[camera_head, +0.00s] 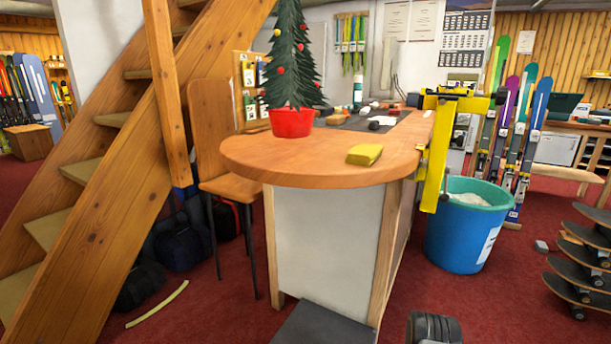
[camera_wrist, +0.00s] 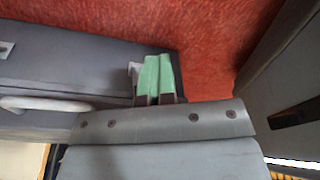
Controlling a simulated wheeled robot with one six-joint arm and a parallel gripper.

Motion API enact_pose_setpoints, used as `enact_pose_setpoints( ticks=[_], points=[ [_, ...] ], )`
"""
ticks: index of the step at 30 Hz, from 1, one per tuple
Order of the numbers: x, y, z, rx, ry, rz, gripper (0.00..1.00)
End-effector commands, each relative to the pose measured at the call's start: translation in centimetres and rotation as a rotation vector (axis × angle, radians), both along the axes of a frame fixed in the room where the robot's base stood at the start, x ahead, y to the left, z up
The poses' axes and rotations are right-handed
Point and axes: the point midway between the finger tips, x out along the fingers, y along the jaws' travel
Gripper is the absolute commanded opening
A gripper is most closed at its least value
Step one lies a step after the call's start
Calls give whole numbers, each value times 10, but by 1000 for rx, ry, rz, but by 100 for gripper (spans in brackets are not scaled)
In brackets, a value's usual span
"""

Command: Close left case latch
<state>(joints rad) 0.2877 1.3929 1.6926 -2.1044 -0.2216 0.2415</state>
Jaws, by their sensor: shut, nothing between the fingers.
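In the wrist view a dark grey case (camera_wrist: 70,72) fills the left side, with a pale curved handle (camera_wrist: 45,103) on its near face. My gripper (camera_wrist: 152,62) has its two green-padded fingers together, with nothing between them. They overlap the case's right end in the picture; I cannot tell whether they touch it. A small light-grey piece (camera_wrist: 133,73) shows just left of the fingers and may be a latch, but its position is unclear. In the head view my yellow arm is at the bench's right edge, and I cannot make out the case or the fingertips.
The rounded wooden bench (camera_head: 300,165) carries a small tree in a red pot (camera_head: 291,122) and a yellow block (camera_head: 364,154). A blue bin (camera_head: 458,240) stands close to my arm. Stacked skateboards (camera_head: 580,265) are at right. Red carpet lies open between.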

Motion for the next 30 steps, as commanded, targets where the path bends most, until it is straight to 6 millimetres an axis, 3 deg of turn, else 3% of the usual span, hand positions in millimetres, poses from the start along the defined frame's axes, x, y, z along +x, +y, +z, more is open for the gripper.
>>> enact_pose_setpoints(
  ticks=[12, 30],
  points=[
    [4, 13, 9, 4, 4, 4, 0],
    [5, 16, 10, 4, 6, 3, 0]
  ],
)
